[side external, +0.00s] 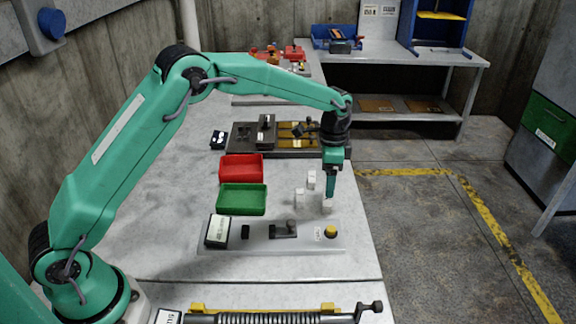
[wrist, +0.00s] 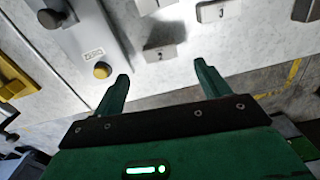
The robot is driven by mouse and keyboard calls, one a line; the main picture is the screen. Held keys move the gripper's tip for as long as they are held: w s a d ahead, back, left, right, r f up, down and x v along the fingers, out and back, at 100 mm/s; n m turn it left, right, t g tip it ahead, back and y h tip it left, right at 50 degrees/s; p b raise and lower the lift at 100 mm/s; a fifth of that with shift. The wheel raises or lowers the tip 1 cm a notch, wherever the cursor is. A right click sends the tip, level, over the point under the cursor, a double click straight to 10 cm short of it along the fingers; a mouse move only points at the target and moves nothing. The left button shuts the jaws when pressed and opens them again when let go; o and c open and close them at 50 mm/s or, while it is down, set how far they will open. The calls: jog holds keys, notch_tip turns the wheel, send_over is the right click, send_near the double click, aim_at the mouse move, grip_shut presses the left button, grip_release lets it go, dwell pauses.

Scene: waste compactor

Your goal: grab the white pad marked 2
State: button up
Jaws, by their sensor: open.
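Several small white pads stand on the grey table. In the wrist view, the pad just ahead of the gap between my fingertips carries a dark mark that looks like a 2; I take it as the white pad marked 2 (wrist: 158,53). In the side view a white pad (side external: 327,204) shows just below my gripper (side external: 330,195). My gripper is open in the wrist view (wrist: 162,72), with nothing between its fingers. Whether the fingertips are at pad height I cannot tell.
A grey panel with a yellow button (side external: 331,231) lies on the near side. A green tray (side external: 242,199) and red tray (side external: 241,167) are to the left. The table's right edge is close.

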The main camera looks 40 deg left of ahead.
aim_at(328, 201)
jog(key=shift+f, duration=3.85)
jog(key=c, duration=1)
jog(key=shift+c, duration=0.2)
jog(key=shift+r, duration=0.2)
jog(key=shift+r, duration=0.55)
jog(key=r, duration=0.3)
jog(key=shift+s+d+r, duration=0.1)
jog(key=shift+s+d, duration=0.1)
jog(key=shift+d, duration=0.05)
jog(key=s+d+r, duration=0.6)
jog(key=s+d, duration=0.1)
jog(key=d, duration=0.1)
jog(key=shift+s+d+r, duration=0.15)
jog(key=shift+r, duration=0.05)
